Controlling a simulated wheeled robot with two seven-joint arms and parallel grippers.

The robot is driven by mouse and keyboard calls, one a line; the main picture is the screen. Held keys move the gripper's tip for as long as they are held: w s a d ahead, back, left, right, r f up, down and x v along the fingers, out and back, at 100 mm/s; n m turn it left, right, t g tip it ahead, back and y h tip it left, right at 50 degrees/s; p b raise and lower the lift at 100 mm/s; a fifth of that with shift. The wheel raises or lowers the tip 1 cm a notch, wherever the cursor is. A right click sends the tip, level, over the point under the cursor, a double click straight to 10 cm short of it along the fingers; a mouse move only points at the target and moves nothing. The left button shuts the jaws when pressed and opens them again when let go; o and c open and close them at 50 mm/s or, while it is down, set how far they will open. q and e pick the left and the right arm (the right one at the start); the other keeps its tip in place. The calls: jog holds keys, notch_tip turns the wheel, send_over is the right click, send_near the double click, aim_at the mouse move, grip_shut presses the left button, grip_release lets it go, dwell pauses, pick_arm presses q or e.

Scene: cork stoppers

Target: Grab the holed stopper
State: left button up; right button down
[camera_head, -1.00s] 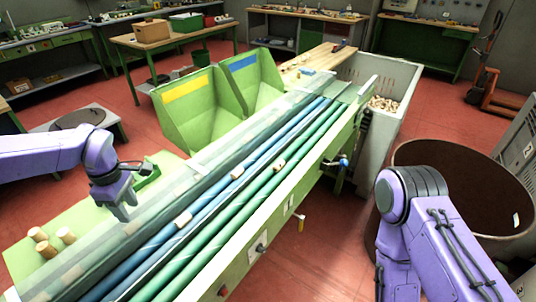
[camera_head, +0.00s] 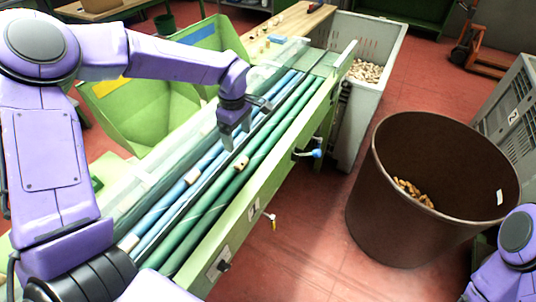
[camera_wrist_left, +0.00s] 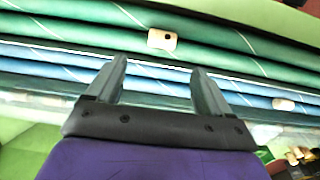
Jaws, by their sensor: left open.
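A pale cork stopper (camera_head: 241,162) lies on the green rollers of the sorting machine. In the left wrist view this stopper (camera_wrist_left: 162,40) shows a dark hole in its side. My left gripper (camera_head: 232,136) is above the rollers, just beyond the holed stopper in the head view. Its fingers (camera_wrist_left: 160,85) are apart with nothing between them, and the holed stopper lies past the fingertips. A second stopper (camera_head: 192,176) lies on the blue rollers and also shows in the wrist view (camera_wrist_left: 283,104). My right gripper is out of view.
Another stopper (camera_head: 128,242) lies farther down the rollers. A clear guard (camera_head: 165,165) runs along the machine's left side. Green bins (camera_head: 145,110) stand behind it. A brown barrel (camera_head: 400,225) with some corks stands at right, and a grey crate (camera_head: 350,110) of corks at the back.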

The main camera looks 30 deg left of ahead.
aim_at(242, 160)
pick_arm(q)
jog(key=f+p, duration=0.1)
jog(key=f, duration=0.5)
jog(key=f+p, duration=0.1)
jog(key=f, duration=0.2)
jog(key=shift+s+d+f+p, duration=0.1)
jog(key=shift+d+f+p, duration=0.05)
jog(key=shift+d+p, duration=0.2)
jog(key=shift+a+f, duration=0.15)
jog(key=shift+f, duration=0.2)
jog(key=c, duration=1.1)
